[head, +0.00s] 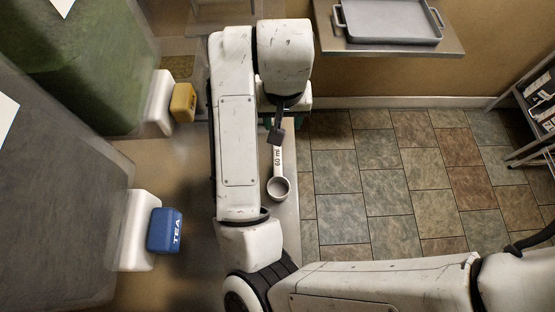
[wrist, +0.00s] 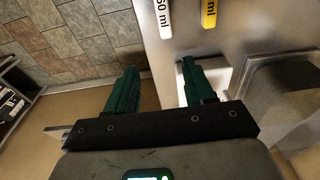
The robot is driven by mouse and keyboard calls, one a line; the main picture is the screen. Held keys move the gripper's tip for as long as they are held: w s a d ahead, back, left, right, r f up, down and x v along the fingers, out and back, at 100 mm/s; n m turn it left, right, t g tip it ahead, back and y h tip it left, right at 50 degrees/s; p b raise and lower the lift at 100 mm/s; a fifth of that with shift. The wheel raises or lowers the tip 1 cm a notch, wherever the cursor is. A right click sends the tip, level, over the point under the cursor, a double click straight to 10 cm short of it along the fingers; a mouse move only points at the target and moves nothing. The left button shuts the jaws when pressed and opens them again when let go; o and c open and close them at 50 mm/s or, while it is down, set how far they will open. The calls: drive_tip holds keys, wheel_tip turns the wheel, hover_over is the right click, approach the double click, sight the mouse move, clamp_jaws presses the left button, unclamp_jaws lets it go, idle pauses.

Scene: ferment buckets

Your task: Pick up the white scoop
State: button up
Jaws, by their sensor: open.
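The white scoop (head: 279,187) lies on a narrow pale counter in the head view, its round cup toward the bottom of the picture and its handle, marked 60 ml, pointing up. In the wrist view only part of its white handle (wrist: 163,17) shows at the top edge; the cup is out of frame. My gripper (wrist: 160,88) is open, with two green fingers apart and nothing between them. The handle lies beyond the fingertips in the wrist view, not between them. In the head view my arm hides most of the gripper.
A yellow handle (wrist: 209,12) lies right of the white one. A metal container (wrist: 275,95) stands at the right. In the head view are a blue TEA block (head: 165,231), a yellow block (head: 183,102) and a grey tray (head: 390,20). Tiled floor (head: 400,190) is open at right.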

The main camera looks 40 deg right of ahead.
drive_tip(key=s+a+f+g, duration=0.1)
drive_tip(key=s+a, duration=0.1)
drive_tip(key=a, duration=0.1)
drive_tip(key=b, duration=0.2)
hover_over(277, 158)
drive_tip(key=shift+y, duration=0.4)
wheel_tip(277, 158, down, 5)
drive_tip(key=shift+f, duration=0.1)
drive_tip(key=shift+f+p, duration=0.75)
drive_tip(key=shift+f, duration=2.15)
drive_tip(key=shift+c, duration=0.5)
clamp_jaws()
